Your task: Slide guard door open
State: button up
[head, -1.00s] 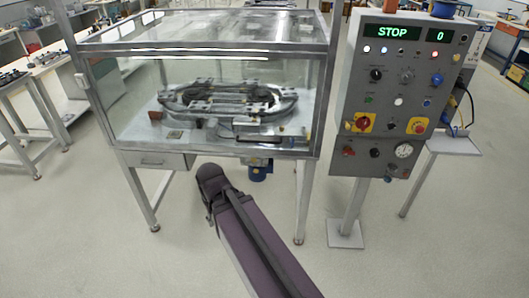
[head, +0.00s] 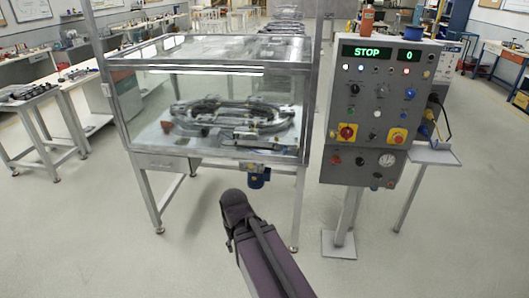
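The guard (head: 215,68) is a clear-walled enclosure in a metal frame on legs, at the left centre of the head view. Its front clear panel, the guard door (head: 150,125), looks closed. The ring track (head: 235,117), a grey oval, sits inside behind the panel. My arm rises from the bottom edge in front of the machine, below the enclosure. Its fingers are not visible, so my gripper does not show.
A grey control panel (head: 370,125) with a lit STOP display, buttons and a gauge stands on a post right of the guard. A side shelf (head: 430,155) juts from it. A bench (head: 40,97) is at left. The floor in front is clear.

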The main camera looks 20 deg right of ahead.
aim_at(251, 144)
jog(key=z, duration=0.5)
jog(key=i, duration=0.95)
